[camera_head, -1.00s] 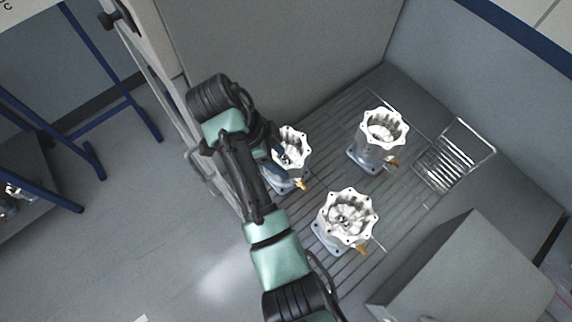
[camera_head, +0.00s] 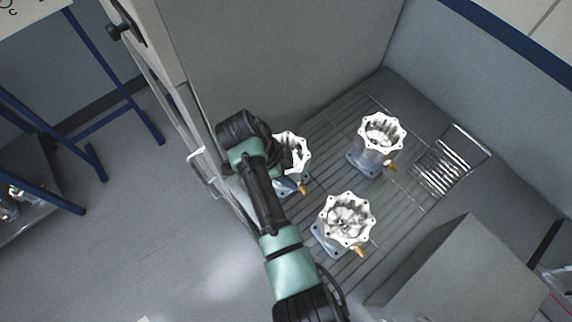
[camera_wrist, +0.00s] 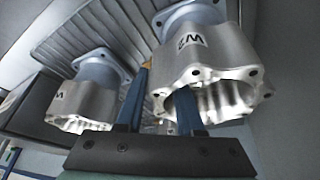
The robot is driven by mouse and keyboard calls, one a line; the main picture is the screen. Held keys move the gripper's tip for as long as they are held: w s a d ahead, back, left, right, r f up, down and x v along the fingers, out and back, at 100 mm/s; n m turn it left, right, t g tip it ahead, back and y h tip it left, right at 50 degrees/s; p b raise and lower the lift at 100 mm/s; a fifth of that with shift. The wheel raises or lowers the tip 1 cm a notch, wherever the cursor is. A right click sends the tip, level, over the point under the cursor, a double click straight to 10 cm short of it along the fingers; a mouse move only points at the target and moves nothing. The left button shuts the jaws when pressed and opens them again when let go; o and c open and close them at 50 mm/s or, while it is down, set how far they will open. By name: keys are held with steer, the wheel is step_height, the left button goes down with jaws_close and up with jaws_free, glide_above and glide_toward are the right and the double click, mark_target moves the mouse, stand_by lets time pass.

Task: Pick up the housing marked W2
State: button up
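The housing marked W2 (camera_wrist: 205,60) is silvery, with a scalloped open rim and a label that appears upside down in the wrist view. My gripper (camera_wrist: 158,105) has two blue fingers set apart. One finger reaches into this housing's opening and the other lies outside, with the wall between them; I cannot tell whether they touch it. In the head view my arm hangs over the left housing (camera_head: 296,152), hiding its left side and my fingertips. This seems to be the W2 housing, standing upright on the slatted surface.
Another housing (camera_wrist: 85,95) is at left in the wrist view, its label not fully readable. The head view shows housings at right (camera_head: 377,150) and front (camera_head: 342,225). A wire rack (camera_head: 447,165) and grey box (camera_head: 465,275) stand right. A wall rises behind.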

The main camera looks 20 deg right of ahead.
jaws_close()
stand_by(1.0)
steer(key=shift+w+d+r, duration=0.1)
steer(key=shift+r, duration=0.05)
